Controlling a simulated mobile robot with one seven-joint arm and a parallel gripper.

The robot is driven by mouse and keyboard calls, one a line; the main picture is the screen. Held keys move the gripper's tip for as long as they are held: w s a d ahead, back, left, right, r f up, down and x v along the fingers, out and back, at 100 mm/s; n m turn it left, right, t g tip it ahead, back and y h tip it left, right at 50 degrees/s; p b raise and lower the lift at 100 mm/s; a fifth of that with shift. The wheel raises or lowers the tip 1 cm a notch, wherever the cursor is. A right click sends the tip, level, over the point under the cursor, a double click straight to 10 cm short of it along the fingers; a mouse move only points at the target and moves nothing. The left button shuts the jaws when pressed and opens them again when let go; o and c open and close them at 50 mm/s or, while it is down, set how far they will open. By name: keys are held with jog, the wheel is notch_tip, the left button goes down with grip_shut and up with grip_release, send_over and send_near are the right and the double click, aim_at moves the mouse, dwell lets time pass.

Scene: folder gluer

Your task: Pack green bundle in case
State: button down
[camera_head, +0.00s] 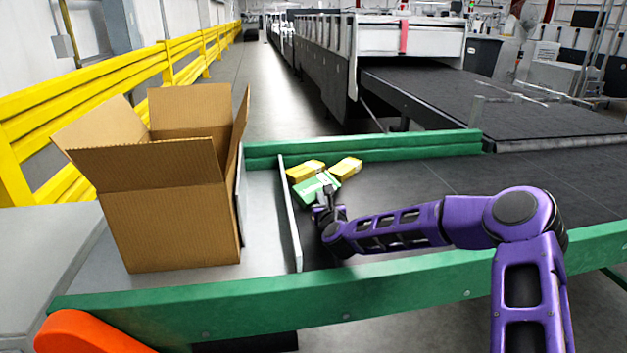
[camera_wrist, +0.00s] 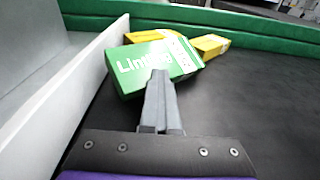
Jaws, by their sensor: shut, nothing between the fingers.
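The green bundle (camera_head: 313,188) lies on the black conveyor, close to the upright metal divider, beside yellow bundles. In the wrist view the green bundle (camera_wrist: 145,70) has white lettering and lies just beyond my fingertips. My gripper (camera_head: 325,193) is at the near side of the green bundle. In the wrist view my gripper (camera_wrist: 160,76) is shut and empty, its fingertips overlapping the bundle's near face; I cannot tell whether they touch it. The open cardboard case (camera_head: 175,225) stands upright to the left on the metal surface, flaps raised. Its inside is mostly hidden.
Two yellow bundles (camera_head: 305,170) (camera_head: 346,167) lie behind the green one. The metal divider (camera_head: 290,215) separates the conveyor (camera_head: 420,195) from the case side. Green rails (camera_head: 400,142) border the conveyor at the back and front. The conveyor to the right is clear apart from my arm.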

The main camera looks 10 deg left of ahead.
jog(key=shift+s+a+f, duration=0.3)
jog(key=shift+f, duration=0.1)
jog(key=shift+w+r, duration=0.15)
jog(key=shift+r, duration=0.6)
